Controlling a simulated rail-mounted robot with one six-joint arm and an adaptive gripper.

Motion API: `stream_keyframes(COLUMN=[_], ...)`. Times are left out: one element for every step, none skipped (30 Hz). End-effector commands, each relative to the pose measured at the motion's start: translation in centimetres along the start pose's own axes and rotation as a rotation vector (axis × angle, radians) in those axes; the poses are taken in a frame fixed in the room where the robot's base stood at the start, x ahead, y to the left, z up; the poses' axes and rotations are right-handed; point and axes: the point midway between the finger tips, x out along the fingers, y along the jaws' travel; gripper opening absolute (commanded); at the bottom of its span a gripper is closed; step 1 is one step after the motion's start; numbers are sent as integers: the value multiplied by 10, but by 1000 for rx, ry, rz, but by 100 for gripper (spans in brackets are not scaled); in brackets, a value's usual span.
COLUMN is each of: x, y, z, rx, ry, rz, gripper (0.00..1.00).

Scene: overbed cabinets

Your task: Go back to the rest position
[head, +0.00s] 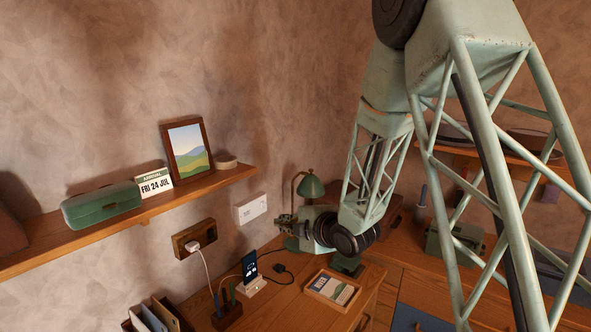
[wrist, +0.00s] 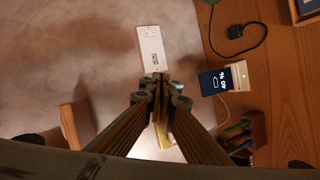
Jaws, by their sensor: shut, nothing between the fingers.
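My arm comes down from the upper right in the head view and bends toward the wall. My gripper (head: 284,220) is at its end, in front of the wall beside the white wall box (head: 250,208). In the wrist view my gripper (wrist: 160,84) has its fingers together with nothing between them. The white wall box (wrist: 151,46) lies just beyond the fingertips there; whether they touch it I cannot tell.
A phone on a stand (head: 251,272), a pen block (head: 227,312), a wooden tray (head: 332,289) and a green lamp (head: 311,187) stand on the desk below. A shelf (head: 130,222) and a wooden socket box (head: 194,239) with a plugged-in charger are left of my gripper.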

Motion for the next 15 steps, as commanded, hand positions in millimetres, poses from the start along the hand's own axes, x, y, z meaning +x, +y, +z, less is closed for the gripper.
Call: stream_keyframes(x=[-7, -11, -16, -21, -25, -31, -35, -40, -46, -50, -55, -61, -66, -71, -77], y=[6, 9, 11, 14, 16, 18, 20, 22, 24, 26, 28, 30, 32, 34, 35], z=[3, 6, 9, 11, 13, 16, 18, 20, 23, 25, 26, 29, 30, 32, 35], rx=[15, 25, 39, 50, 60, 74, 86, 97, 113, 124, 135, 151, 163, 174, 191], ry=[-16, -27, -41, -52, -62, -76, -86, -97, -111, -122, -132, -145, -156, -167, -181], rz=[-5, -10, -16, -21, -25, -33, -36, -41, -47, -51, -55, -60, -64, -67, -72], gripper=[0, 0, 0, 0, 0, 0, 0, 0, 0, 0, 0, 0, 0, 0, 0])
